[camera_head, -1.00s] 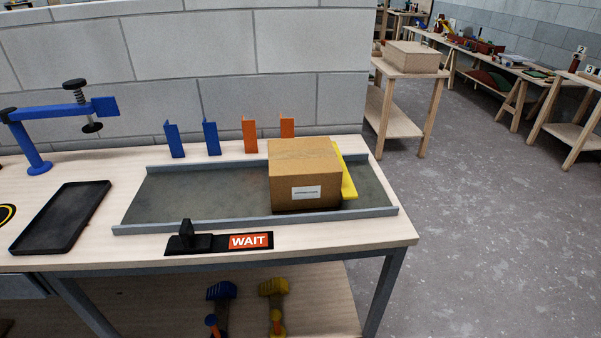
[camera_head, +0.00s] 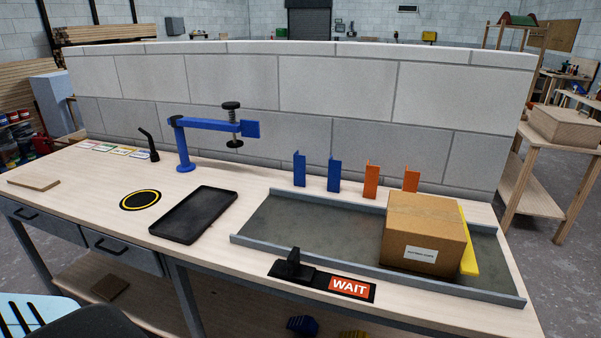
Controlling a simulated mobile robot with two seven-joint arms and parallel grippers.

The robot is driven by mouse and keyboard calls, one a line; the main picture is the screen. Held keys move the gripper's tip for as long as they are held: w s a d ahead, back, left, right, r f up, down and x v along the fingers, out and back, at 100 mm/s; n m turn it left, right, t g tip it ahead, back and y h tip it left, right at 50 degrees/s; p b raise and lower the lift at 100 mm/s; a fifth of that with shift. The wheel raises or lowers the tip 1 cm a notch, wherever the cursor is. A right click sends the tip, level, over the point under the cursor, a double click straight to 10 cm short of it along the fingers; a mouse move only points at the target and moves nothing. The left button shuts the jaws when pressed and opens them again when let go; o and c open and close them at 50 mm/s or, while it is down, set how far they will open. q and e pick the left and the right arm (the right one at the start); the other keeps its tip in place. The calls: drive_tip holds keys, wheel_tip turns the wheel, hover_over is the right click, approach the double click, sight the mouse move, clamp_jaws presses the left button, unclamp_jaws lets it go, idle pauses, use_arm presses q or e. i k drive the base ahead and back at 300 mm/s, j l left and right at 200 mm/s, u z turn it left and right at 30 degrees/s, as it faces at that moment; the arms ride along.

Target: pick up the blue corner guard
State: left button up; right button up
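Two blue corner guards stand upright at the back of the workbench, behind the grey tray. One blue corner guard (camera_head: 299,169) is on the left and the other blue corner guard (camera_head: 334,175) is just to its right, a small gap between them. Two orange corner guards stand further right in the same row: one orange guard (camera_head: 371,180) and another orange guard (camera_head: 411,180), whose lower part is hidden by the cardboard box. Neither of my grippers is in view.
A shallow grey tray (camera_head: 310,226) holds a cardboard box (camera_head: 423,232) with a yellow piece (camera_head: 468,245) beside it. A WAIT sign (camera_head: 348,287) lies in front. A black tray (camera_head: 195,214) and a blue clamp (camera_head: 183,148) are left. A low block wall (camera_head: 330,85) stands behind.

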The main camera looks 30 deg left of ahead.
sight(299, 160)
drive_tip(key=j+z, duration=0.1)
drive_tip(key=j, duration=0.3)
drive_tip(key=k+j+z, duration=0.1)
drive_tip(key=j, duration=0.35)
drive_tip(key=k+j+z, duration=0.1)
drive_tip(key=j, duration=0.3)
drive_tip(key=k+j+z, duration=0.1)
drive_tip(key=j, duration=0.25)
drive_tip(key=k+j+z, duration=0.1)
drive_tip(key=j, duration=0.3)
drive_tip(key=k, duration=0.1)
